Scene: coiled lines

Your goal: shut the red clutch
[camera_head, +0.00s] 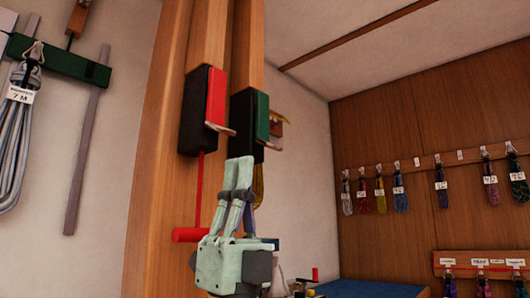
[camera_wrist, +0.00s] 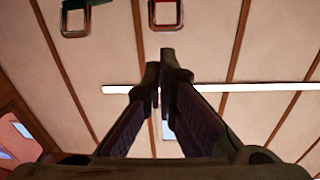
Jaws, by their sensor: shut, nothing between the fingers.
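The red clutch (camera_head: 203,108) is a black block with a red face, mounted high on the wooden post in the head view. A short pale lever tip (camera_head: 221,129) sticks out at its lower right. Whether its lever is open or shut I cannot tell. My gripper (camera_head: 240,162) points up, shut and empty, below and right of the red clutch and just under the green-faced clutch (camera_head: 262,115). Touching cannot be told.
A red line (camera_head: 199,185) hangs from the red clutch to a red crossbar (camera_head: 190,235), left of my gripper. Coiled lines hang on the left wall and on a right wall rail (camera_head: 430,163). A blue surface (camera_head: 370,288) lies low right. The space right of the post is open.

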